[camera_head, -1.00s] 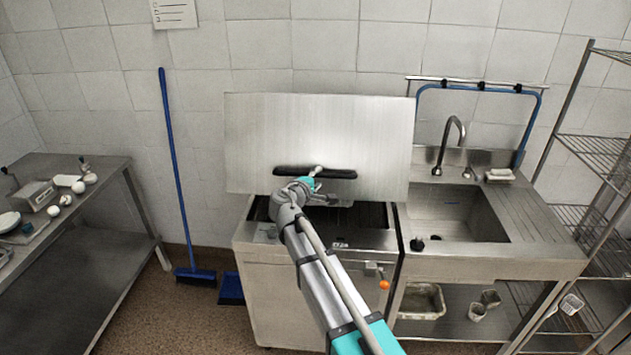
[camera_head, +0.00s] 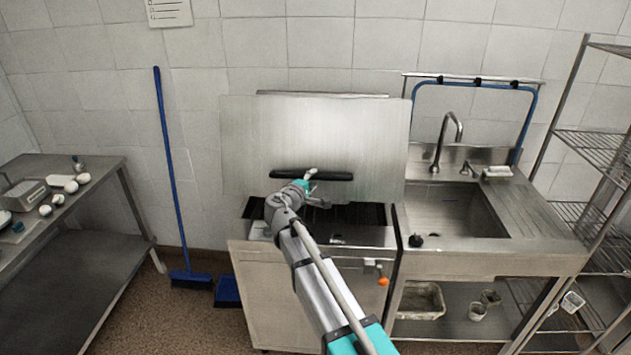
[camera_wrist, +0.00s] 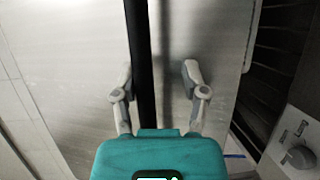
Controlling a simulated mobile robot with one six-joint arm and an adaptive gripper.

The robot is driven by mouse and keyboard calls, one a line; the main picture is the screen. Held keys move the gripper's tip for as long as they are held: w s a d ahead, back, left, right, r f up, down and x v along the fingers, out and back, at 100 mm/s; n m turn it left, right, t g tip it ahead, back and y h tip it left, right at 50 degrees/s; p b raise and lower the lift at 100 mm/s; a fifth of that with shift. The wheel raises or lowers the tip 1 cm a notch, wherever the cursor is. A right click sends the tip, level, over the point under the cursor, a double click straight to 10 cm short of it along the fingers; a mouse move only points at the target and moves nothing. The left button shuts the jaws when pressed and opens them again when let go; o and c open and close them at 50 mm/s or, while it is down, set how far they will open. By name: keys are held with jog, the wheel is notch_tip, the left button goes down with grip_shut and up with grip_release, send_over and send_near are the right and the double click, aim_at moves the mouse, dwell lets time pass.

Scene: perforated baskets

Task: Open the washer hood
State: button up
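The washer hood (camera_head: 316,130) is a brushed steel panel standing raised above the washer body (camera_head: 270,290), with a dark gap beneath its lower edge. Its long black handle (camera_head: 330,175) runs across the lower front. My gripper (camera_head: 312,186) is at the handle, around its middle. In the wrist view my gripper (camera_wrist: 158,78) has its two grey fingers spread apart. The black handle (camera_wrist: 137,45) passes between them, close to the left finger and clear of the right one. I cannot tell whether the left finger touches it.
A sink (camera_head: 455,210) with a tap adjoins the washer on the right, and a wire shelf rack (camera_head: 590,145) stands beyond it. A blue broom (camera_head: 167,170) leans on the wall at left. A steel table (camera_head: 100,225) stands at far left.

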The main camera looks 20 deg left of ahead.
jog(key=shift+s+d, duration=0.15)
jog(key=shift+s, duration=0.05)
jog(key=p+v, duration=0.2)
jog(key=v, duration=1.3)
jog(key=shift+s+r, duration=0.2)
dwell(1.6)
dwell(0.4)
